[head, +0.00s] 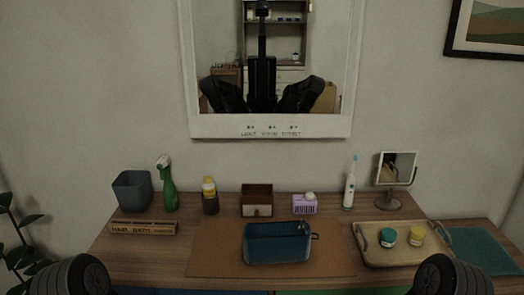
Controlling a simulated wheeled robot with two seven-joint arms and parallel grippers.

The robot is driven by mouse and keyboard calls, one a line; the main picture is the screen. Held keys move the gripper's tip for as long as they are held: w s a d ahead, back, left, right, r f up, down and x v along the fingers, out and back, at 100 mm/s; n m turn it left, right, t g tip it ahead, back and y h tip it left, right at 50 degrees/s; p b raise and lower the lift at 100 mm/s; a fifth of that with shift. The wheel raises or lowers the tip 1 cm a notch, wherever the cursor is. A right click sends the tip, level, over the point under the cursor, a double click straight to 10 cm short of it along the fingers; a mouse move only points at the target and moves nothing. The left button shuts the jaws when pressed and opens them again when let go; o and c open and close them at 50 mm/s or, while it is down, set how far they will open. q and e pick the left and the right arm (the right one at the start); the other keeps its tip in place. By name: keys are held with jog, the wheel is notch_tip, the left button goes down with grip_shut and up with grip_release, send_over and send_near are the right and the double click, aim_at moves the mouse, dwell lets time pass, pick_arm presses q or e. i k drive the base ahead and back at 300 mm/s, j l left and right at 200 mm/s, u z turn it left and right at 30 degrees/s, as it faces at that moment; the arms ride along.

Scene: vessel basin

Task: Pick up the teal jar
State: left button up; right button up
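The teal jar (388,237) is a small, short round jar. It stands on the wooden tray (375,258) at the right of the table in the head view. A yellow jar (416,236) stands close on its right on the same tray. Dark ribbed parts of my two arms show at the bottom left and bottom right corners. The right one is just below the tray's front edge in the picture. Neither gripper's fingers can be seen, and nothing hides the teal jar.
A blue basin (276,246) stands on a brown mat (215,250) in the middle. Behind are a grey bin (132,191), green spray bottle (166,186), brown bottle (209,196), wooden box (257,201), purple basket (305,206), electric toothbrush (350,185) and small mirror (396,178).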

aim_at(389, 235)
jog(key=z, duration=1.25)
jog(key=i+l, duration=0.65)
jog(key=l, duration=0.3)
jog(key=i+l, duration=0.35)
jog(key=l, duration=0.1)
